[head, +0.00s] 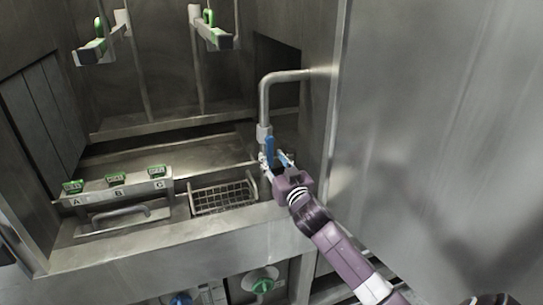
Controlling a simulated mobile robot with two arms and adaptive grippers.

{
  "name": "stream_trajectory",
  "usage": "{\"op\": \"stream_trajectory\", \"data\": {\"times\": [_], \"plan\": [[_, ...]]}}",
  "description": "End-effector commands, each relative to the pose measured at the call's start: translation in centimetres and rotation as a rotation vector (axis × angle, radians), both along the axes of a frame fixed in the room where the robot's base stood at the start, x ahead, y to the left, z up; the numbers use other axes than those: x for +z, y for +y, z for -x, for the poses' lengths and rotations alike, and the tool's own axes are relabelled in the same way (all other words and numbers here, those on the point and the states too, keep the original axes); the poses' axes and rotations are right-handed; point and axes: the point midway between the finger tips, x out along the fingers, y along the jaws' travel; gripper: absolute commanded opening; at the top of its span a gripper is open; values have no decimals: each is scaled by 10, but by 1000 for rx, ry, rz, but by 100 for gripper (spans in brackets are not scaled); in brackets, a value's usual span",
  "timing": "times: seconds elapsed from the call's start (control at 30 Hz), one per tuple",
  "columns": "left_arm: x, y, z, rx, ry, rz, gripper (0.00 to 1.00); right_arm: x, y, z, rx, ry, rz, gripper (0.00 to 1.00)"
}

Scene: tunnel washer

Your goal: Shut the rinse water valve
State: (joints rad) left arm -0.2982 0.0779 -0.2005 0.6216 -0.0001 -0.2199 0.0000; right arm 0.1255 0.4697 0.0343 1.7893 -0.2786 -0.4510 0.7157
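The rinse water valve has a blue lever (270,150) on a grey pipe (265,105) that bends down from the right wall. The lever stands close to upright, roughly in line with the pipe. My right gripper (275,163) reaches up from the lower right, with its fingertips right at the lever. Its fingers look apart, one on each side of the lever's lower part. I cannot tell whether they touch it. The gripper hides the valve body's lower right side. My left gripper is not in view.
A panel with green-topped buttons A, B, C (117,179) and a handle stands left. A wire basket (222,197) sits beside it. Green-handled fittings (209,18) hang above. A green knob (262,284) and a blue knob (180,299) are below. A flat metal wall (430,130) bounds the right.

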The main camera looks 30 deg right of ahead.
Motion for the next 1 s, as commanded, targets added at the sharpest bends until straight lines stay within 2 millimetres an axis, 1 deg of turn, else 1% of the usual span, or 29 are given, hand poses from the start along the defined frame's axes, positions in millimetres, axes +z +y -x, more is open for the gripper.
{"op": "stream_trajectory", "data": {"times": [0.03,0.2,0.47,0.77,1.0], "plan": [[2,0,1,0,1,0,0,2,-1,-4,-1,-1,0,33],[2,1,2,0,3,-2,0,1,-3,-11,0,-1,0,33],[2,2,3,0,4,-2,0,0,-3,-11,0,0,0,33],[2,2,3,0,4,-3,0,0,-3,-11,0,0,0,0],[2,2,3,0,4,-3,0,0,-3,-11,0,0,0,0]]}}
